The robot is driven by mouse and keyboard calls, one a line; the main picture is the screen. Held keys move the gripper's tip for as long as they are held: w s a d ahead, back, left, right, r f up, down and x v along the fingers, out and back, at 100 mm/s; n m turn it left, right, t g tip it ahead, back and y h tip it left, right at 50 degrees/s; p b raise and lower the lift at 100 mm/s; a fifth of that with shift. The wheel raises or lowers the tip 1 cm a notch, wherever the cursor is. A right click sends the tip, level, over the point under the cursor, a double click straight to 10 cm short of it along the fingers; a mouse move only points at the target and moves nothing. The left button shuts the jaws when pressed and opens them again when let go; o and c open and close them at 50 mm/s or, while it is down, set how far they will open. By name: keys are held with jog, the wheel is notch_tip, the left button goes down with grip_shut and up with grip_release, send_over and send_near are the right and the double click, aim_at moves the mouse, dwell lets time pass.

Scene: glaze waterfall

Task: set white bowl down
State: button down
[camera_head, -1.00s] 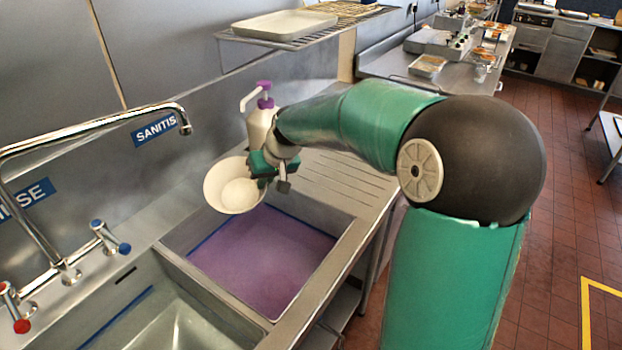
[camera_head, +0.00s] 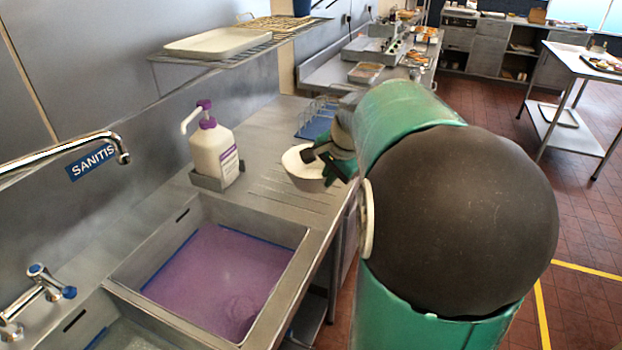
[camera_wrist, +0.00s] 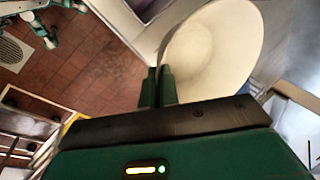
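The white bowl (camera_head: 303,170) is over the ribbed drainboard (camera_head: 268,196) to the right of the soap bottle in the head view. My gripper (camera_head: 325,160) is at the bowl's right side, partly hidden by my arm. In the wrist view the bowl (camera_wrist: 212,55) looks tilted, with its rim at my gripper's fingers (camera_wrist: 158,85). The fingers look closed together on the rim. I cannot tell whether the bowl's base touches the drainboard.
A white pump bottle (camera_head: 214,150) with a purple top stands in a holder behind the sink. The sink basin (camera_head: 225,275) holds purple liquid. A blue rack (camera_head: 318,118) stands beyond the bowl. A wire shelf (camera_head: 240,48) with a white tray (camera_head: 223,43) hangs above.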

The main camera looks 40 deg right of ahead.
jog(key=w+d+f, duration=0.1)
jog(key=w, duration=0.1)
jog(key=w+d+f, duration=0.1)
jog(key=w+d, duration=0.1)
jog(key=w+d+f, duration=0.1)
jog(key=w+f, duration=0.1)
jog(key=w, duration=0.1)
jog(key=shift+w+d, duration=0.1)
jog(key=shift+d, duration=0.15)
jog(key=w+d+f, duration=0.1)
jog(key=f, duration=0.1)
jog(key=w+f, duration=0.2)
jog(key=w+d+f, duration=0.1)
jog(key=f, duration=0.1)
jog(key=shift+w+d, duration=0.2)
jog(key=shift+d, duration=0.1)
jog(key=shift+f, duration=1.45)
jog(key=c, duration=1.8)
grip_release()
jog(key=shift+f, duration=0.15)
jog(key=shift+o, duration=0.6)
